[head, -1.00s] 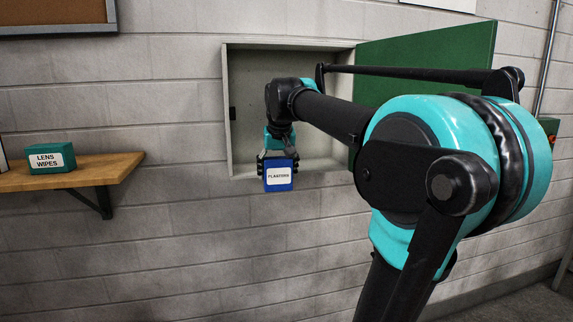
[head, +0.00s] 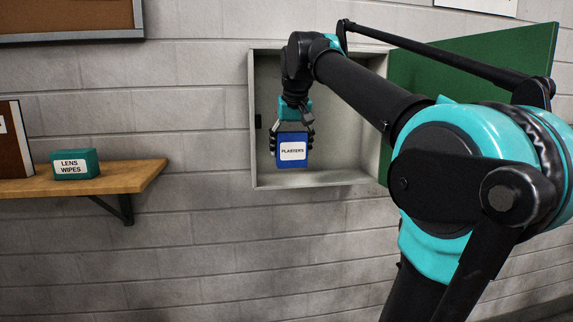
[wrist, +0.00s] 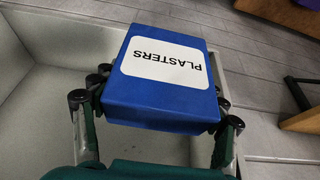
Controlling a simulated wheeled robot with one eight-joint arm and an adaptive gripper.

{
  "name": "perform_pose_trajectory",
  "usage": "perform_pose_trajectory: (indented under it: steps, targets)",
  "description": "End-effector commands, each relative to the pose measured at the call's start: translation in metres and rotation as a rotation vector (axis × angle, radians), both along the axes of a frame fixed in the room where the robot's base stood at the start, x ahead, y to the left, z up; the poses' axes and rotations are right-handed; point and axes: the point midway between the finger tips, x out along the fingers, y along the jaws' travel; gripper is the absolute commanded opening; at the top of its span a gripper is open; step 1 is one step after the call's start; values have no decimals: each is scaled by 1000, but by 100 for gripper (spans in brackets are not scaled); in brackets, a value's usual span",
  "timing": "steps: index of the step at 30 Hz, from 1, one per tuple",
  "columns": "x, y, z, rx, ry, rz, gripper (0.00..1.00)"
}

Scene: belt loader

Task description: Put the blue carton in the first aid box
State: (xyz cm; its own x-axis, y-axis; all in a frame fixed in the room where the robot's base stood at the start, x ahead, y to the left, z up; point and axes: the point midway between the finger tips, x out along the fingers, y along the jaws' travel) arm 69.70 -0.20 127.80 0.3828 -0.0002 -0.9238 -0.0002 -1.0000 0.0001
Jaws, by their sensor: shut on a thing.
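The blue carton (head: 291,158), labelled PLASTERS, is held in my gripper (head: 292,140). In the wrist view the carton (wrist: 165,97) sits between the two fingers of my gripper (wrist: 160,110), which are shut on its sides. The first aid box (head: 337,181) is a pale, open wall cabinet with its green door (head: 500,75) swung out to the right. In the head view the carton appears in front of the box's opening, above its bottom edge. I cannot tell whether it is inside. The wrist view shows pale box surfaces (wrist: 30,100) left of and below the carton.
A wooden shelf (head: 130,180) on the left holds a green LENS WIPES carton (head: 76,165) and a brown item (head: 14,145). A cork board (head: 65,17) hangs above. The brick wall between shelf and box is clear.

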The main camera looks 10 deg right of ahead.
Motion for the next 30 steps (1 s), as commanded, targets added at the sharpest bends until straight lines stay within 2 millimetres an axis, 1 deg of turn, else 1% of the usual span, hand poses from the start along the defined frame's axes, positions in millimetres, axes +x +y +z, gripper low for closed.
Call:
perform_pose_trajectory:
  steps: [1, 6, 12, 14, 15, 18, 25, 30]
  targets:
    - [13, 0, 0, 0, 0, -1, 44]
    - [49, 0, 0, 0, 0, 0, 44]
    - [85, 0, 0, 0, 0, 1, 44]
    - [94, 0, 0, 0, 0, 1, 44]
    - [96, 0, -4, 0, 0, 1, 44]
    - [94, 0, -20, 0, 0, 1, 44]
    - [94, 0, -38, 0, 0, 0, 44]
    - [94, 0, -62, 0, 0, 0, 44]
